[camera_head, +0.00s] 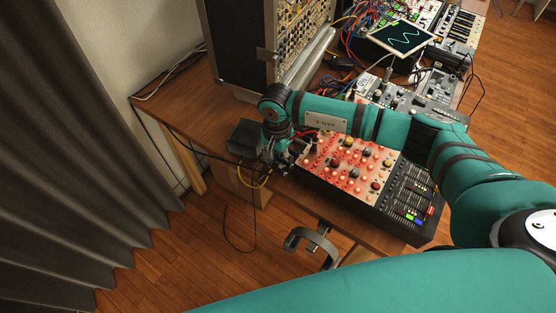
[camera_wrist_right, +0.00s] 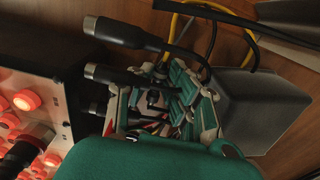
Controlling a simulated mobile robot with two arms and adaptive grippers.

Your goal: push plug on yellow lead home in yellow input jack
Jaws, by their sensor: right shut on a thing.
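My right gripper (camera_head: 279,163) is at the left end of the red-lit panel device (camera_head: 350,166), over the table's front edge. In the right wrist view, its fingers (camera_wrist_right: 166,98) are closed around a dark plug body, mostly hidden between them. The yellow input jack is not visible, and how deep the plug sits is hidden. My left gripper is not in view.
In the right wrist view, two black plugs with metal collars (camera_wrist_right: 113,31) (camera_wrist_right: 108,75) lie beside the gripper, pointing at the device's side. A dark grey box (camera_head: 243,138) is close to the gripper. A clamp (camera_head: 312,243) hangs at the table's front edge. A tall modular case (camera_head: 240,50) stands behind.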

